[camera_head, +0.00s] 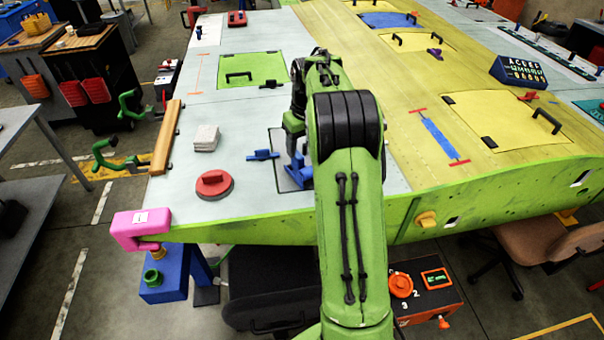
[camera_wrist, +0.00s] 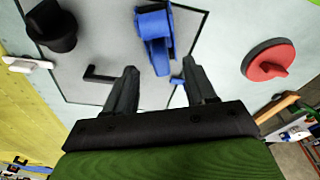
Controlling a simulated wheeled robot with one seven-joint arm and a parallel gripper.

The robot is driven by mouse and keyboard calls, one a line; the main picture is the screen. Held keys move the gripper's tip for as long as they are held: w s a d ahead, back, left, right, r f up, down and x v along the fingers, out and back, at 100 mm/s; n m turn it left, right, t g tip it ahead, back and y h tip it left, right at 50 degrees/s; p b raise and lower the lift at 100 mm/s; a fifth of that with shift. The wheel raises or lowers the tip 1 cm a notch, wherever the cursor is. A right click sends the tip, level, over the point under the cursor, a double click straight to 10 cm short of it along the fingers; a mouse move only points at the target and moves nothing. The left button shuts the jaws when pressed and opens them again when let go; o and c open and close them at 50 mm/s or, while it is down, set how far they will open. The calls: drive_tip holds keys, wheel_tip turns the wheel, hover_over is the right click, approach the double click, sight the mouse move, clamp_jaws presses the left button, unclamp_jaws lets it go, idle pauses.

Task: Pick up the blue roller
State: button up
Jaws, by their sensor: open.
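The blue roller (camera_head: 299,171) rests on the pale grey wing skin, partly hidden behind my arm in the head view. In the wrist view the blue roller (camera_wrist: 155,38) lies just beyond my fingertips, toward the top middle, on a dark-outlined grey panel. My gripper (camera_wrist: 161,68) is open, with its two black fingers apart and nothing held between them. The roller's near end reaches toward the gap between the fingertips. In the head view my fingers are mostly hidden by my own green arm.
A small blue tool (camera_head: 262,155) lies left of the roller. A red disc with a grip (camera_head: 214,184) and a pale block (camera_head: 206,138) sit further left. In the wrist view a black L-shaped handle (camera_wrist: 100,75) and black knob (camera_wrist: 50,25) stand left of the roller.

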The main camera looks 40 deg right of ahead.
sight(301, 157)
drive_tip(key=f, duration=0.5)
drive_tip(key=shift+w+f, duration=0.1)
drive_tip(key=shift+w, duration=0.2)
drive_tip(key=shift+w+d+f, duration=0.1)
drive_tip(key=shift+w+f, duration=0.05)
drive_tip(key=shift+f, duration=0.1)
drive_tip(key=shift+c, duration=1)
drive_tip(key=shift+r, duration=0.1)
drive_tip(key=c, duration=0.7)
wheel_tip(301, 157, up, 10)
drive_tip(key=shift+r+p, duration=0.1)
drive_tip(key=shift+p, duration=0.6)
